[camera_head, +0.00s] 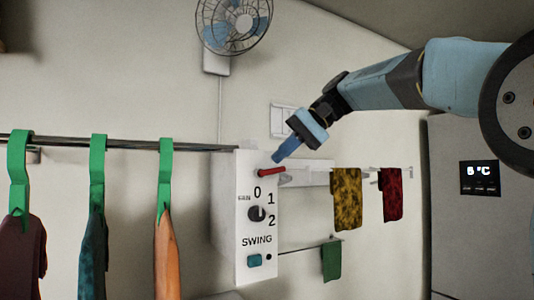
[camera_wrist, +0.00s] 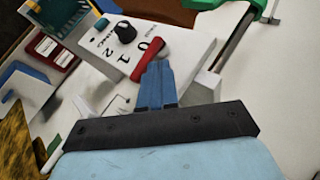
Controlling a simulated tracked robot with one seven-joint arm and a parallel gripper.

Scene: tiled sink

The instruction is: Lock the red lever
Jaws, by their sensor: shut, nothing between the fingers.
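The red lever (camera_head: 271,171) is a short red bar at the top of a white control box (camera_head: 247,220) in the head view. It lies nearly level, tilted slightly up to the right. It also shows in the wrist view (camera_wrist: 148,33), just beyond my fingertips. My gripper (camera_head: 279,156) is shut and empty, its blue fingers pointing down and left at the lever's right part. The fingertips are very close to the lever; I cannot tell whether they touch it. In the wrist view the shut fingers (camera_wrist: 157,68) hide a little of the box face near the lever.
The box face has a dark knob (camera_head: 257,213) and a teal button (camera_head: 254,260). A rail with green hangers (camera_head: 97,165) and clothes runs left. Yellow (camera_head: 346,198) and red (camera_head: 392,193) cloths hang right. A fan (camera_head: 235,22) is above.

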